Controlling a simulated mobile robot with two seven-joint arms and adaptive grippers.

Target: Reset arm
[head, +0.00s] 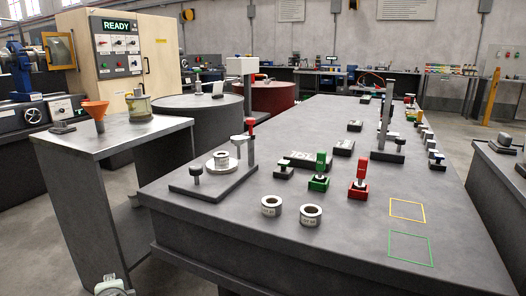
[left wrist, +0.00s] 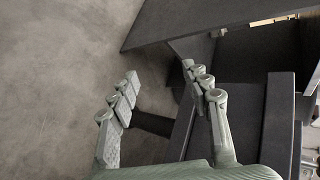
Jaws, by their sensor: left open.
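My left gripper (left wrist: 160,76) is open and empty in the left wrist view, its two pale grey-green fingers apart. Bare concrete floor (left wrist: 60,70) and dark table parts (left wrist: 190,20) lie beyond the fingers. In the head view, a small pale part of my left arm shows at the bottom left edge, low beside the side table (head: 150,145). My right gripper is in neither view.
Yellow (head: 407,201) and green outlines (head: 411,234) are empty.

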